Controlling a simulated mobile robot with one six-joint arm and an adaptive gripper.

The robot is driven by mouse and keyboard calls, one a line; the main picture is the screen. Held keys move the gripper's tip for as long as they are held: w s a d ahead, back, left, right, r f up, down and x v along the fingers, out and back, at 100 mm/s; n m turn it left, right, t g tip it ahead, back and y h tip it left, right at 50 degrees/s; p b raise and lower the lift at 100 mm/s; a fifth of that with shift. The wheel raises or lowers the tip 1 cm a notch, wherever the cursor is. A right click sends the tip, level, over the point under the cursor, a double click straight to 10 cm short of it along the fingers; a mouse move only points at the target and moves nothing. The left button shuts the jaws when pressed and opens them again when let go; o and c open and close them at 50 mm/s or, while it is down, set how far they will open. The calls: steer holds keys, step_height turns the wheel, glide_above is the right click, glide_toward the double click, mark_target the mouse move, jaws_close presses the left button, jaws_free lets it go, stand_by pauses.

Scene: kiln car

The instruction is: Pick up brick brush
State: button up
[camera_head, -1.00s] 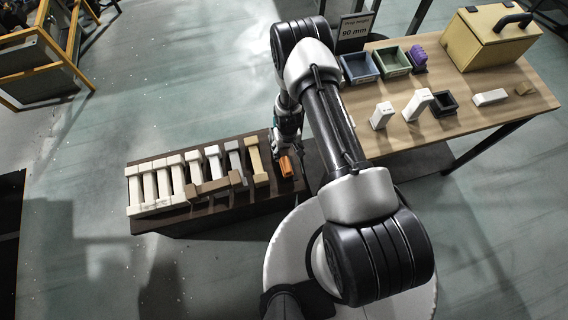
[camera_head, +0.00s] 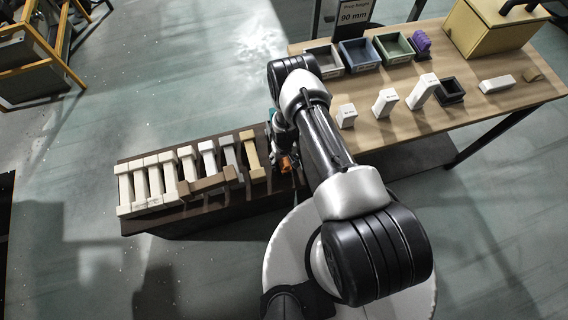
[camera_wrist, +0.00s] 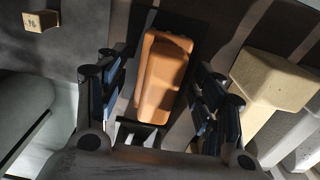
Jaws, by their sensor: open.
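The brick brush (camera_wrist: 165,72) appears to be the orange, rounded block in the wrist view; no bristles show. It lies on the dark deck of the kiln car (camera_head: 215,212), at its right end, and shows small in the head view (camera_head: 286,164). My gripper (camera_wrist: 158,92) is open, with one finger on each side of the orange block. A gap shows on each side, and I see no clear contact. In the head view my gripper (camera_head: 279,150) is over that end of the car, partly hidden by my arm.
The wooden table (camera_head: 425,130) at right holds bins, white blocks, a purple spiky object (camera_head: 422,43) and a yellow box (camera_head: 490,32).

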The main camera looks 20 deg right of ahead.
steer(key=shift+f, duration=0.4)
steer(key=shift+r, duration=0.1)
steer(key=c, duration=1.2)
